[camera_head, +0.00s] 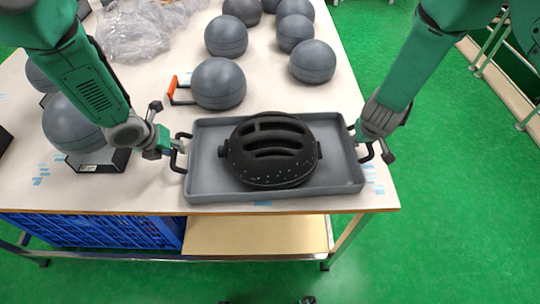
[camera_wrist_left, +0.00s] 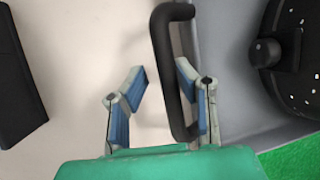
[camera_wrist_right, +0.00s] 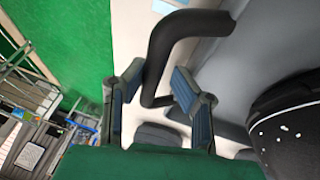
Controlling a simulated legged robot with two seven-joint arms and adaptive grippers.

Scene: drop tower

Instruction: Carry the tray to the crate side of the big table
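The grey tray (camera_head: 200,185) lies flat at the near right end of the big table (camera_head: 60,215). A black slotted helmet (camera_head: 271,150) sits in it. My left gripper (camera_head: 166,143) is at the tray's left black handle (camera_head: 178,160). In the left wrist view its fingers (camera_wrist_left: 160,85) stand apart, with the handle (camera_wrist_left: 172,75) between them, close to the right finger. My right gripper (camera_head: 366,133) is at the right handle (camera_head: 385,154). In the right wrist view its fingers (camera_wrist_right: 160,90) are apart, with that handle (camera_wrist_right: 160,55) between them.
Several grey balls (camera_head: 218,84) stand behind and left of the tray, one beside an orange-handled item (camera_head: 174,84). Clear plastic wrap (camera_head: 135,35) lies at the back left. A blue crate (camera_head: 95,232) is under the table. Green floor (camera_head: 445,200) is open at the right.

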